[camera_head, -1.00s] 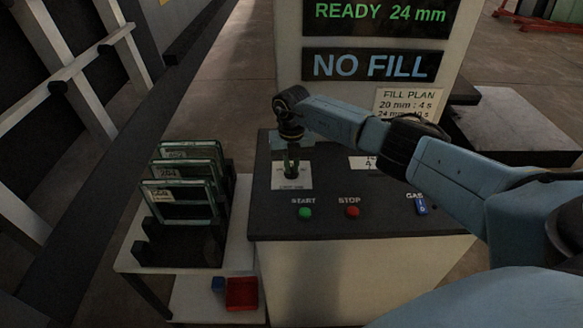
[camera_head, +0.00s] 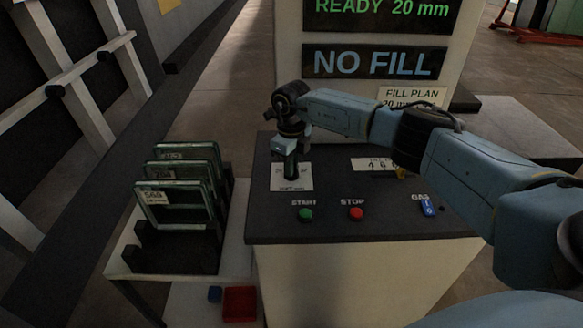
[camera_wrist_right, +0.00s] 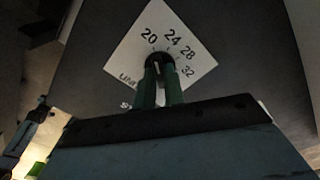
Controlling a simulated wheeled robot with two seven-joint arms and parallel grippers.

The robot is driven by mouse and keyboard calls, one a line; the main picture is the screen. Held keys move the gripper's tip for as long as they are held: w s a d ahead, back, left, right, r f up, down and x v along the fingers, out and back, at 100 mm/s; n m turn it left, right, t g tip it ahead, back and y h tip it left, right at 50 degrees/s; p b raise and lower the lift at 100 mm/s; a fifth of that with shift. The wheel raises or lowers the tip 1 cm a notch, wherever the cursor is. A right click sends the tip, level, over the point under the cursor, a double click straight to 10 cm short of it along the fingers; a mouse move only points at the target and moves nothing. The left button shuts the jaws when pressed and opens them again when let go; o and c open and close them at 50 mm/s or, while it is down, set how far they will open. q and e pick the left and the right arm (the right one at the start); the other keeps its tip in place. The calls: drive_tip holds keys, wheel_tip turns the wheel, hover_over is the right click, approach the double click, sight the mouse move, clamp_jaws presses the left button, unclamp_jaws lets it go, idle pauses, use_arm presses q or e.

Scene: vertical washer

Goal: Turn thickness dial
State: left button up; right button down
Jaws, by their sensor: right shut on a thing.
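The thickness dial (camera_wrist_right: 158,66) is a dark knob on a white plate marked 20, 24, 28 and 32 in the right wrist view. In the head view its white plate (camera_head: 303,180) lies on the dark console top. My right gripper (camera_head: 290,172) points down onto the dial, its green fingers shut on it; it also shows in the right wrist view (camera_wrist_right: 159,88). The fingers hide much of the knob, so its pointer is hard to read. The upper display (camera_head: 382,10) reads "READY 20 mm". My left gripper is not in view.
The console (camera_head: 370,215) carries a green START button (camera_head: 306,215), a red STOP button (camera_head: 356,214) and a blue GAS switch (camera_head: 429,206). A lower display (camera_head: 375,63) reads "NO FILL". Glass units in a rack (camera_head: 180,190) stand left, with a red bin (camera_head: 239,303) below.

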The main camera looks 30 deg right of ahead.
drive_tip(key=shift+r+n, duration=0.1)
drive_tip(key=shift+n, duration=0.4)
drive_tip(key=c, duration=1.5)
unclamp_jaws()
wheel_tip(320, 180, up, 13)
drive_tip(key=shift+r+b, duration=0.15)
drive_tip(key=shift+b, duration=0.25)
